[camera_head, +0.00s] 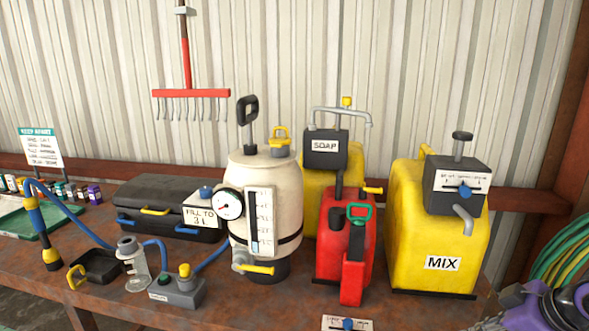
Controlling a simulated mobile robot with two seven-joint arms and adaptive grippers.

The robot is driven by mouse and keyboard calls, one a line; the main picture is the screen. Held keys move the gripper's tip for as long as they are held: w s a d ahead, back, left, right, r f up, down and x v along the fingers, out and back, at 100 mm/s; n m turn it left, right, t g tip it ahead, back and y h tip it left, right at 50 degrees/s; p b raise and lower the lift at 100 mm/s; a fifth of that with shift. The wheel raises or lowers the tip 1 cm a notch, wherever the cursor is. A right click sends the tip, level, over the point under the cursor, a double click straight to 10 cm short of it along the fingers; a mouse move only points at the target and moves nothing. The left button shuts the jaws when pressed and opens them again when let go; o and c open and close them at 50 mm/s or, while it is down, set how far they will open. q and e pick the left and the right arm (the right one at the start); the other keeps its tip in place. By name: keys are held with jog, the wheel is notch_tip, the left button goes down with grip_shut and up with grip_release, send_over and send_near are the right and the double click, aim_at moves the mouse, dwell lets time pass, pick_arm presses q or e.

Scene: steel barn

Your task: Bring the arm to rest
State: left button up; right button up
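Neither of my grippers shows clearly in the head view. A purple and grey jointed part cuts into the lower right corner; it looks like part of my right arm, and no fingertips can be made out on it. My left arm does not show. Nothing is seen held.
A rusty bench (250,308) carries a cream pressure tank (265,180), a red can (330,235), a yellow MIX container (410,225), a yellow SOAP container (318,190) and a black case (165,197). A green hose (570,250) hangs at right.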

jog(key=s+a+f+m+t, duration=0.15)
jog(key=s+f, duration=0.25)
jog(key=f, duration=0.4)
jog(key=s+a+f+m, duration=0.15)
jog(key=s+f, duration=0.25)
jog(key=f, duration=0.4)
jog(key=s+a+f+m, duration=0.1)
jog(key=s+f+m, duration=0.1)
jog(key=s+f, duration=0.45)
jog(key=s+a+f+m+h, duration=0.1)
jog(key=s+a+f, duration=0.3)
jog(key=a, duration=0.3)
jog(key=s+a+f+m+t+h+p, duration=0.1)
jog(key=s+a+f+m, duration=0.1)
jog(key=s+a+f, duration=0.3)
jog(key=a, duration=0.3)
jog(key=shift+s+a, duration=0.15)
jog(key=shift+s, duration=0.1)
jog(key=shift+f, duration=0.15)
